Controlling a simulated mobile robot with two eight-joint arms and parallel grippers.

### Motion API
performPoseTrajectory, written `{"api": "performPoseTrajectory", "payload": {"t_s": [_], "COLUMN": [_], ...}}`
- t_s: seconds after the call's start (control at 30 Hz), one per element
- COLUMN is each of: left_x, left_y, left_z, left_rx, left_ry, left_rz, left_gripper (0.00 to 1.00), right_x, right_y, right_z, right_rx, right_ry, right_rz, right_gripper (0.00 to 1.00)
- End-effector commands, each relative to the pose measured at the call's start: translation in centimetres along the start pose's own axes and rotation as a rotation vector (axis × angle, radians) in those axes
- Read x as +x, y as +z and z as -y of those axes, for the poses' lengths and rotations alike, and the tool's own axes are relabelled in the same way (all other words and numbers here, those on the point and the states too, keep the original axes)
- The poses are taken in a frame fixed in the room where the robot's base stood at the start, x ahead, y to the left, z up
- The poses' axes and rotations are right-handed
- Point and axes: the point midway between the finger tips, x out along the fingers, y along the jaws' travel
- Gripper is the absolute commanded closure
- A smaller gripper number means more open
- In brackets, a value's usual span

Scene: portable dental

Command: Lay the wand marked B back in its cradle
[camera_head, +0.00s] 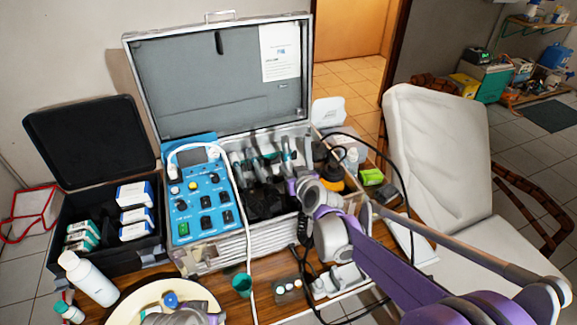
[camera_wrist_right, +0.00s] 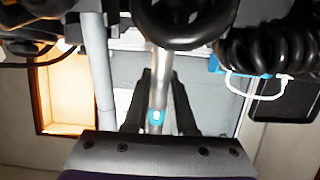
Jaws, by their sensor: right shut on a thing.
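My right gripper (camera_head: 296,187) is over the right part of the open case (camera_head: 225,250), near the row of wands and dark hoses (camera_head: 262,160). In the right wrist view its two black fingers (camera_wrist_right: 157,105) are shut on a slim metallic wand (camera_wrist_right: 162,75) with a small blue-and-white mark. The letter on the mark is too small to read. Black coiled cords (camera_wrist_right: 180,22) cross the top of that view. The cradles are mostly hidden among the hoses and behind my arm.
A blue control panel (camera_head: 204,200) fills the case's left side, with a white cable running down from it. A black box (camera_head: 60,258) with cartons stands left. A white bottle (camera_head: 88,278), green cup (camera_head: 242,284) and round tray (camera_head: 118,306) are in front. A pale chair (camera_head: 435,150) stands right.

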Motion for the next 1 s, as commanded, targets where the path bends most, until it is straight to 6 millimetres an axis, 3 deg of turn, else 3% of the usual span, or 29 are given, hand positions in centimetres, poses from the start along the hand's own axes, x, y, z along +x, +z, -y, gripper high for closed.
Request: {"api": "performPoseTrajectory", "payload": {"t_s": [0.8, 1.0], "left_x": [-3.1, -3.4], "left_y": [-2.8, -3.1], "left_z": [0.0, 0.0], "left_rx": [0.0, 0.0], "left_ry": [0.0, 0.0], "left_rz": [-0.022, -0.024], "left_gripper": [0.6, 0.6], "right_x": [0.0, 0.0], "right_y": [-6.1, -6.8], "right_z": [0.0, 0.0], "right_rx": [0.0, 0.0], "right_ry": [0.0, 0.0], "right_rz": [-0.002, -0.001], "right_gripper": [1.0, 1.0]}}
